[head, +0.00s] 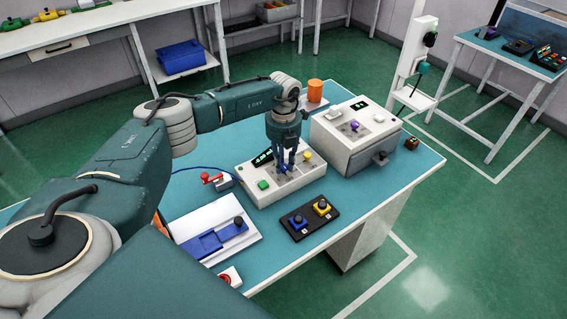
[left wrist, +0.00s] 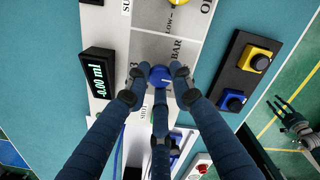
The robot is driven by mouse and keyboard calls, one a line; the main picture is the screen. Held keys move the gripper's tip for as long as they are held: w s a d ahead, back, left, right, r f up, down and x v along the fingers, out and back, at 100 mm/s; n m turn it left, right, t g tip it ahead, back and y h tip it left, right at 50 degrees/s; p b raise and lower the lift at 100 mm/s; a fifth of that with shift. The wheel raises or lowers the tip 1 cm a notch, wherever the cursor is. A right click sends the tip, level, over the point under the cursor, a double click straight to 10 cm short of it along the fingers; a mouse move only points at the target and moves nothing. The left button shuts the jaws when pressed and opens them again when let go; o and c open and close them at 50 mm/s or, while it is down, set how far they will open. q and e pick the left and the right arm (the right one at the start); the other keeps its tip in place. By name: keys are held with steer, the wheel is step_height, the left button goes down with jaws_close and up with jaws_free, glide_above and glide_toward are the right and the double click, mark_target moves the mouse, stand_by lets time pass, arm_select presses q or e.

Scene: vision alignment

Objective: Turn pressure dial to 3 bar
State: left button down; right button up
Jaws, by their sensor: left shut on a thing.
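The pressure dial is a blue knob (head: 284,168) on the sloped top of a white panel box (head: 262,193), with "BAR" printed beside it. My left gripper (head: 287,157) points down over the box, its fingers closed around the knob. In the left wrist view the blue knob (left wrist: 160,75) sits between the fingertips of the gripper (left wrist: 160,82). The fingers partly hide the scale, so I cannot read the setting. A dark display (left wrist: 98,79) with green digits stands beside it. A yellow knob (head: 307,155) is on the same panel.
A black plate (head: 309,219) with a blue and a yellow control lies in front of the box. A white panel with a blue slider (head: 222,238) is to the left. A white box with a purple knob (head: 354,125) and an orange cylinder (head: 315,90) stand behind.

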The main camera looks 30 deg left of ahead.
arm_select(q)
steer(key=m+b, duration=0.2)
steer(key=shift+f+m, duration=0.1)
steer(key=shift+m, duration=0.3)
steer(key=m+b, duration=0.3)
steer(key=m, duration=0.2)
steer(key=m+b, duration=0.2)
steer(key=m, duration=0.3)
steer(key=m+b, duration=0.2)
steer(key=m, duration=0.2)
steer(key=shift+w, duration=0.1)
steer(key=m+b, duration=0.1)
steer(key=m, duration=0.4)
steer(key=m+b, duration=0.1)
steer(key=m, duration=0.3)
steer(key=shift+m, duration=0.3)
steer(key=m, duration=0.4)
steer(key=shift+r+b, duration=0.2)
steer(key=shift+b, duration=0.2)
steer(key=shift+m, duration=2.5)
